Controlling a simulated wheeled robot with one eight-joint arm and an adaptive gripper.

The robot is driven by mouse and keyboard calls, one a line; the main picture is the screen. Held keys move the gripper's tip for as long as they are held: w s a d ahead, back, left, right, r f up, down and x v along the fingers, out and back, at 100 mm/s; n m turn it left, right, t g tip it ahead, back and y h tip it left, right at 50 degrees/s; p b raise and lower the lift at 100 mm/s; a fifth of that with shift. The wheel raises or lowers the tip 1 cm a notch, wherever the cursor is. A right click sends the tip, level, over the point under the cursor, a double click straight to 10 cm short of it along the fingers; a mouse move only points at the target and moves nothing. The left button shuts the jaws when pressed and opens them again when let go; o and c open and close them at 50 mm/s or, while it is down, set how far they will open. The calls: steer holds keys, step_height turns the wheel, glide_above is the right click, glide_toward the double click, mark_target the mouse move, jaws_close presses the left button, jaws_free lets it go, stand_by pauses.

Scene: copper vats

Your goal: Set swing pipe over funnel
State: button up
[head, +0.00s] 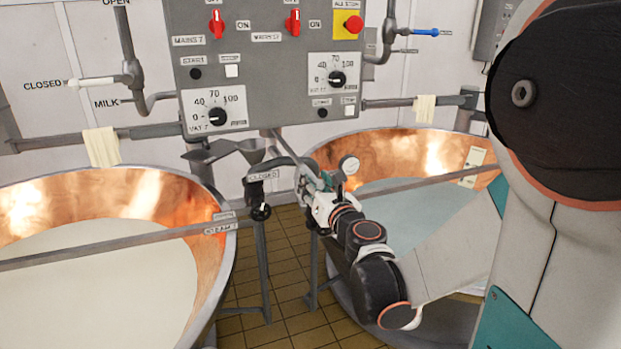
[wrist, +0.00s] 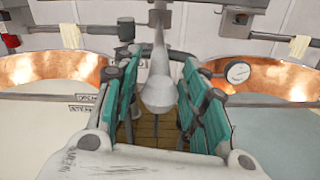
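A grey metal funnel (head: 251,151) stands between the two copper vats, below the control panel. A slim grey swing pipe (head: 289,153) comes down from under the panel to the right of the funnel, toward my gripper (head: 314,182). In the wrist view the pipe (wrist: 159,60) ends in a rounded bulb between the teal finger pads of my gripper (wrist: 160,108). The fingers are apart, and narrow gaps show beside the bulb. The pipe's lower end is partly hidden by the gripper in the head view. I cannot make out the funnel clearly in the wrist view.
A left copper vat (head: 140,195) and a right copper vat (head: 400,150) hold pale liquid. Rails cross both. A black valve (head: 259,196) on a post stands beside the funnel. The control panel (head: 262,85) hangs above. A round gauge (head: 349,165) is close to my gripper.

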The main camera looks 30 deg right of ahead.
mark_target(321, 190)
steer(key=shift+s+a, duration=0.15)
steer(key=shift+s, duration=0.75)
steer(key=shift+s+a, duration=0.15)
steer(key=shift+s, duration=0.75)
steer(key=shift+a, duration=0.1)
